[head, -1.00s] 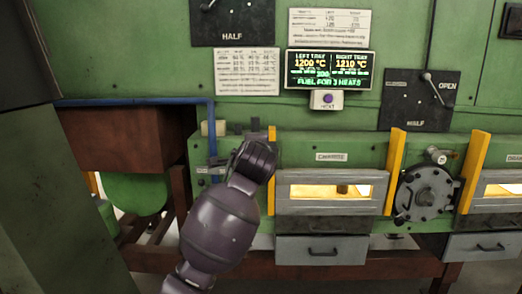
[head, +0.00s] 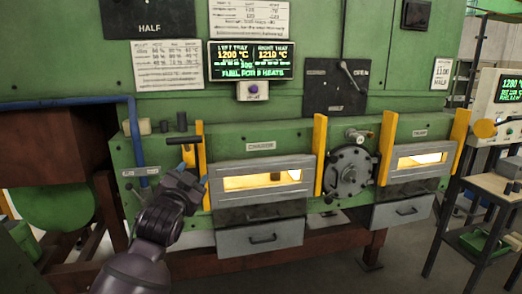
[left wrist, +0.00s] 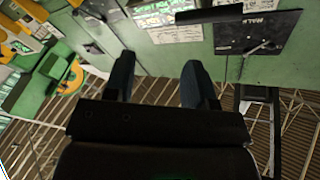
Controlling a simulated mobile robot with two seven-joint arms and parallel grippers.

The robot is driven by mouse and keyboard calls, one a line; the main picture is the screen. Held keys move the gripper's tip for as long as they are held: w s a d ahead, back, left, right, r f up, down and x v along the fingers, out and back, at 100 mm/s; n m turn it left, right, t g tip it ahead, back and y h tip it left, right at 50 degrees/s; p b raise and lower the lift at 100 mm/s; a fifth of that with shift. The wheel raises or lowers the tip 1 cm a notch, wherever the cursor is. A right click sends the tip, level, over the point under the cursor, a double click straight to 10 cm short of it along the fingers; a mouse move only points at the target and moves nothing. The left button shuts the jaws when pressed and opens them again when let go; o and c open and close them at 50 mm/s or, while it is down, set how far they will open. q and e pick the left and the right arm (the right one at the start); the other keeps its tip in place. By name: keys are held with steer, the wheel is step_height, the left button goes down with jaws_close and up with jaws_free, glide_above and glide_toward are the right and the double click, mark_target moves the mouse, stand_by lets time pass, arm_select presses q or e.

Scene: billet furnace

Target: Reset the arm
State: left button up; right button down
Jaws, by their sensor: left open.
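My left gripper (head: 189,178) is in front of the green furnace panel, left of the glowing left window (head: 262,180). In the left wrist view the two fingers of my left gripper (left wrist: 160,85) are spread apart with nothing between them. A black T-shaped handle (head: 184,140) stands out from the panel just above the gripper in the head view, apart from it as far as I can tell. My right gripper does not show.
The furnace front (head: 220,140) has yellow uprights (head: 319,155), a round grey hatch (head: 350,172) and a right window (head: 419,160). Grey drawers (head: 261,238) sit below. A control stand (head: 497,105) and a shelf cart (head: 490,240) are at the right.

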arm_select(q)
steer(key=s+a+f+n+g, duration=0.1)
steer(key=s+a+f+n, duration=0.1)
steer(key=s+f, duration=0.5)
steer(key=s+a+f+n+g, duration=0.1)
steer(key=s+a+f, duration=0.15)
steer(key=f, duration=0.75)
steer(key=s+a+f+n+g, duration=0.1)
steer(key=s+a+f+n, duration=0.1)
steer(key=s+f, duration=0.55)
steer(key=s+a+f+n+g+y, duration=0.1)
steer(key=s+a+f+g, duration=0.1)
steer(key=s+f, duration=0.6)
steer(key=s+a+f+g+y, duration=0.1)
steer(key=s+a+f+g, duration=0.1)
steer(key=s+f, duration=0.7)
steer(key=shift+s+a+n+g+y+b, duration=0.3)
steer(key=shift+s+n+b, duration=0.15)
steer(key=shift+s, duration=0.25)
